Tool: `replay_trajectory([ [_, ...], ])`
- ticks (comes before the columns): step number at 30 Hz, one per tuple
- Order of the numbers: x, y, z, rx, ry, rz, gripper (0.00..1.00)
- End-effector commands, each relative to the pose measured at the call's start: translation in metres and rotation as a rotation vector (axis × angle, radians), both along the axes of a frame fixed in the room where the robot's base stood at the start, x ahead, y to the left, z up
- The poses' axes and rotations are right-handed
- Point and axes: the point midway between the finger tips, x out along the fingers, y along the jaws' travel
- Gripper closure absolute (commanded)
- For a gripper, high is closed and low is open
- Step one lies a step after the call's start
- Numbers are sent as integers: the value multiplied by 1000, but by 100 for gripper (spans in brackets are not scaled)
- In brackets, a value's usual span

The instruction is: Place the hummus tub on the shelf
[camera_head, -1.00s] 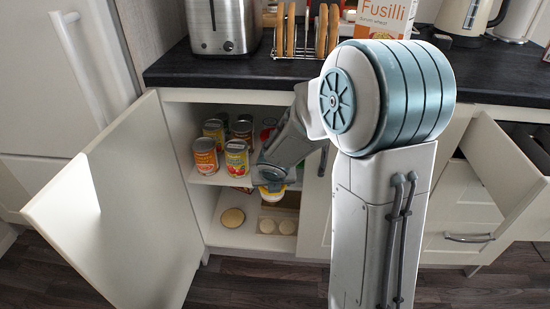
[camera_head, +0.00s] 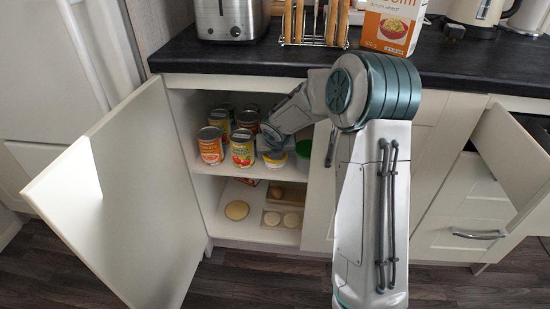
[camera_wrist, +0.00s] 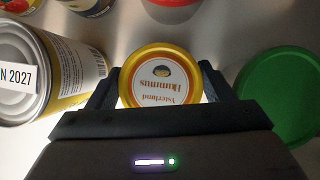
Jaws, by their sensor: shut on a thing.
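The hummus tub (camera_wrist: 160,88) has a yellow-rimmed lid with a hummus label. It sits between the fingers of my gripper (camera_wrist: 160,95), which is shut on it. In the head view the tub (camera_head: 275,161) shows as a small white and yellow shape under my gripper (camera_head: 274,154), at the level of the cupboard's upper shelf (camera_head: 213,171). It is right of the cans, near the shelf's front. I cannot tell whether its base touches the shelf.
Several cans, one yellow-labelled (camera_head: 242,149), stand left of the tub. A green-lidded container (camera_wrist: 283,97) is close on its right. A red-and-white container (camera_wrist: 172,8) is behind. Round pale items (camera_head: 237,210) lie on the bottom level. The open door (camera_head: 120,200) is at left.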

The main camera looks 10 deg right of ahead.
Motion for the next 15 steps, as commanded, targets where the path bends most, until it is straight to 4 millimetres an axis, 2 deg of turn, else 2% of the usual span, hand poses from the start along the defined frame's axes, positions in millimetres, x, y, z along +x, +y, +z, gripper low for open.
replay_trajectory([
  [1,0,0,-7,0,-1,0,51],
  [12,0,0,-8,0,0,0,51],
  [13,0,0,-9,0,0,-1,22],
  [14,0,0,-8,0,0,-1,16],
  [15,0,0,-8,0,0,-1,16],
])
